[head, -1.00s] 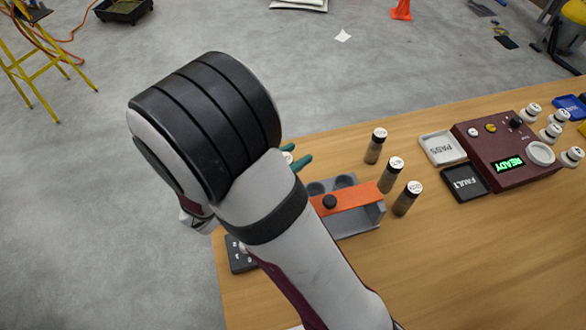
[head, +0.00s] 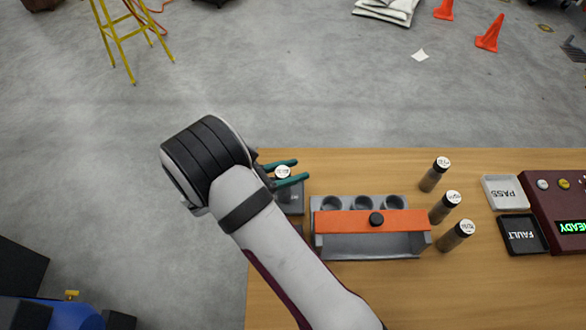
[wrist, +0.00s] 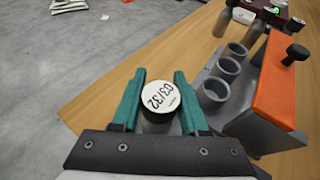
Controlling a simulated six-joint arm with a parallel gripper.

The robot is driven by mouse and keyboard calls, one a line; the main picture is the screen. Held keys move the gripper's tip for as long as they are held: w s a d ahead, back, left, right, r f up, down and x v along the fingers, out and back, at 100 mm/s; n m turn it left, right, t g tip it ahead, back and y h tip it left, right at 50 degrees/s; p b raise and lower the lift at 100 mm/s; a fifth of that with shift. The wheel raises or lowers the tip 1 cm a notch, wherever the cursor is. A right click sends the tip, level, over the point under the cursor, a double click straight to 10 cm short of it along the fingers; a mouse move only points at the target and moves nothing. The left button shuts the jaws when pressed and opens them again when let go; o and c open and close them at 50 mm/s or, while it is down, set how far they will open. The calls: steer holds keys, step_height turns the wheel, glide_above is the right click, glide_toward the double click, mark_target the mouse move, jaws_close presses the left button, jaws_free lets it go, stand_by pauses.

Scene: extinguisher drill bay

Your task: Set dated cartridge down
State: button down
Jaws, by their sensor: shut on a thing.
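My gripper (head: 300,170) has teal fingers and is shut on a dated cartridge (head: 283,172). In the wrist view the cartridge's white round cap (wrist: 162,98) reads 03/32 and sits between the fingers (wrist: 160,75). The cartridge looks upright; its lower body is mostly hidden. In the head view it is left of the grey rack (head: 335,246), over or near a dark grey plate (head: 293,199) at the table's left end. I cannot tell whether it touches anything below. The rack has three round sockets that look empty, and an orange bar (head: 345,222) with a black knob.
Three capped cartridges (head: 433,175) (head: 444,208) (head: 455,236) stand right of the rack. Beyond them are a white PASS tray (head: 506,181), a black FAULT tray (head: 541,233) and a maroon console (head: 560,205) with a green display. The wooden table (head: 380,172) is bare behind the rack.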

steer(key=shift+c, duration=2.1)
jaws_free()
steer(key=shift+f, duration=0.1)
